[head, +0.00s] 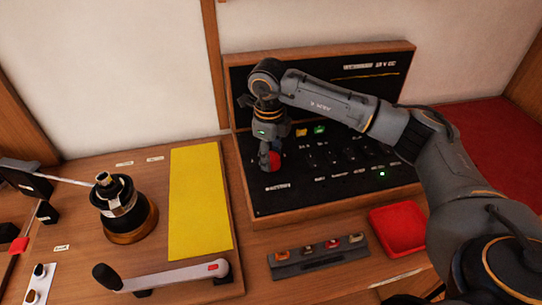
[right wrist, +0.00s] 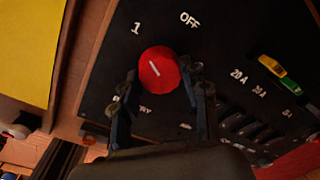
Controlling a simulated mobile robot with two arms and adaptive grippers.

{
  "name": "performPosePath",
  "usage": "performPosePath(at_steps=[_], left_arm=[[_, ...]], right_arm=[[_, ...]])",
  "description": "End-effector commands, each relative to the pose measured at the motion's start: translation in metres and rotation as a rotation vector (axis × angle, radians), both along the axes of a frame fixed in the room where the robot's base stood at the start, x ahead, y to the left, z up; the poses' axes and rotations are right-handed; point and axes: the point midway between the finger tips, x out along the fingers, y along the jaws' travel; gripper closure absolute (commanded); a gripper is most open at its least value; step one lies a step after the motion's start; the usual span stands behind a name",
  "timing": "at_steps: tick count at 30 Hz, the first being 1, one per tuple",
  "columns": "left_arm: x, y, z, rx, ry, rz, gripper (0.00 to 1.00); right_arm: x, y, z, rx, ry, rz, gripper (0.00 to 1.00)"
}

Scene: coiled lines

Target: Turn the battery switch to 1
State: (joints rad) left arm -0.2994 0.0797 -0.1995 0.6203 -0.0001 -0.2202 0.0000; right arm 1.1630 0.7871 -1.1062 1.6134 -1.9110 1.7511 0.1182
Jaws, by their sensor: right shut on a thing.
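The battery switch is a round red knob (head: 274,160) at the lower left of the black panel (head: 300,196). In the right wrist view the knob (right wrist: 161,83) carries a short white line slanting to the upper left, nearer the label "1" (right wrist: 137,28) than the label "OFF" (right wrist: 189,19). My right gripper (head: 268,158) points down at the panel. In the right wrist view its fingers (right wrist: 158,74) stand on either side of the knob, shut on it. The gripper partly hides the knob in the head view. My left gripper is not seen.
A yellow sheet (head: 197,200) lies left of the panel. A dark winch-like drum (head: 122,205) and a long handle (head: 165,277) are further left. A red tray (head: 398,228) and a fuse strip (head: 318,254) lie in front. Black switches (head: 330,155) are right of the knob.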

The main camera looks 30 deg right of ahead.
Motion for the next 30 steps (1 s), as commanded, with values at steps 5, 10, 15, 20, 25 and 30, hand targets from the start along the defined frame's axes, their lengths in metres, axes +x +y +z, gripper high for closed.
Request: performPosePath(at_steps=[5, 10, 15, 20, 25, 30], left_arm=[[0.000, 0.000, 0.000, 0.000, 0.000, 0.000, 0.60], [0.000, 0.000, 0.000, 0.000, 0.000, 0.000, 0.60], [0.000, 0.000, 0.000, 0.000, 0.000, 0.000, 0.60], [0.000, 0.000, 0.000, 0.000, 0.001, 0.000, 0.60], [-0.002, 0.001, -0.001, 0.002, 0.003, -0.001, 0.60], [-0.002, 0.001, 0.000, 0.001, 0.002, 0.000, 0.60]], right_arm=[[0.000, 0.000, 0.001, 0.001, -0.003, 0.009, 0.87], [0.000, 0.000, 0.001, 0.001, -0.003, 0.008, 0.87], [0.000, 0.000, 0.001, 0.000, -0.002, 0.008, 0.33], [0.000, 0.000, 0.001, 0.000, -0.002, 0.007, 0.32], [0.000, 0.000, 0.001, 0.001, -0.001, 0.006, 0.32], [0.000, 0.001, 0.019, 0.001, -0.004, 0.007, 0.32]])
